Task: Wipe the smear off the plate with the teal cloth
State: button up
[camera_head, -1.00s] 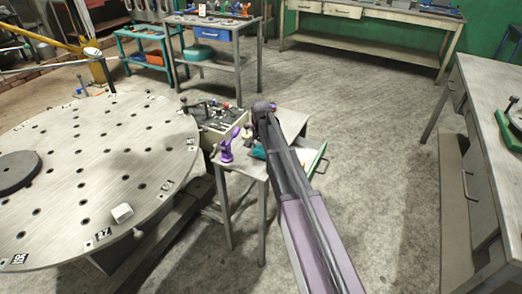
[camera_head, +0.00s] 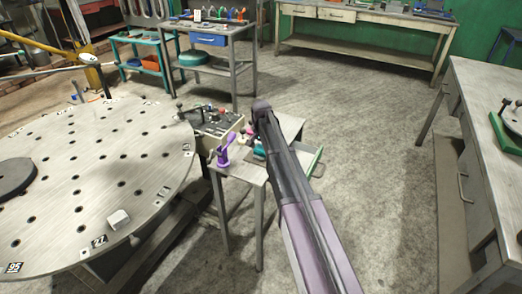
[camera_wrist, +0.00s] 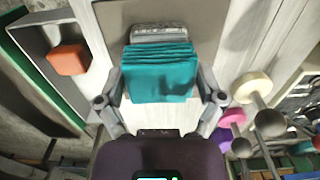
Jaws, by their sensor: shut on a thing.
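The folded teal cloth (camera_wrist: 160,75) sits between the two fingers of my gripper (camera_wrist: 161,97) in the wrist view, with the gripper shut on it. A pale grey block (camera_wrist: 162,33) shows at the cloth's far edge. Beyond and beneath them is a flat grey-brown plate (camera_wrist: 210,28); I cannot tell whether the cloth touches it. No smear can be made out. In the head view a bit of teal (camera_head: 259,153) shows beside my arm over the small table (camera_head: 240,170); my gripper is mostly hidden there.
An open drawer (camera_wrist: 35,40) holding an orange block (camera_wrist: 68,59) is at the left in the wrist view. Knobbed rods (camera_wrist: 268,122) stand close at the right. In the head view, a purple clamp (camera_head: 224,155), a tool tray (camera_head: 212,122) and a large round perforated table (camera_head: 90,170) are left.

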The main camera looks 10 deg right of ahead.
aim_at(257, 161)
jog(key=shift+w, duration=0.1)
jog(key=shift+w+d+f, duration=0.1)
jog(key=shift+w+d, duration=0.7)
jog(key=shift+w, duration=0.2)
jog(key=shift+w+d, duration=0.3)
jog(key=shift+w, duration=0.05)
jog(key=shift+a, duration=0.1)
jog(key=shift+s+a, duration=0.55)
jog(key=shift+s, duration=0.2)
jog(key=shift+s+a, duration=0.5)
jog(key=shift+s, duration=0.25)
jog(key=shift+s, duration=0.1)
jog(key=shift+s+a, duration=1.05)
jog(key=shift+s, duration=0.25)
